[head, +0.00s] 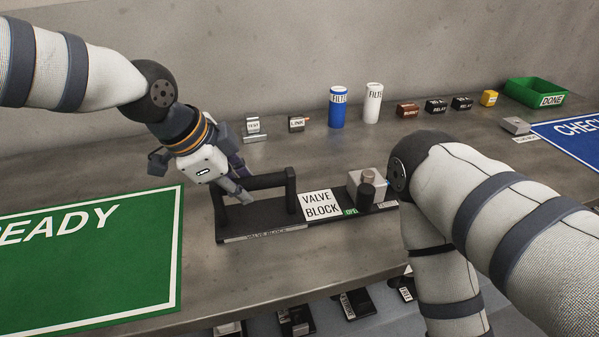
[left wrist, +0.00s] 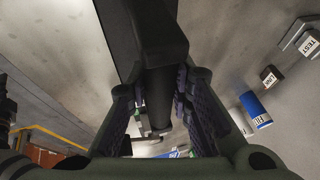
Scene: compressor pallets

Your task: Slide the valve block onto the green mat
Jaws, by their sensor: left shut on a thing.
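The valve block (head: 262,218) is a long black base on the bench, with a black bar handle at its left end. It bears a white VALVE BLOCK label and a grey block with a dark knob at its right end. My left gripper (head: 238,188) is shut on the handle, and its fingers (left wrist: 158,105) flank the dark bar in the left wrist view. The green mat (head: 140,265), marked READY, lies flat to the left; a strip of bare bench separates it from the base. My right arm crosses the right side; its gripper is out of view.
Along the back stand small labelled parts (head: 253,126), a blue filter (head: 337,110), a white filter (head: 373,103) and several small blocks. A green DONE bin (head: 538,90) and a blue mat (head: 575,135) are at the right. Labelled items (head: 355,305) lie below the bench's front edge.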

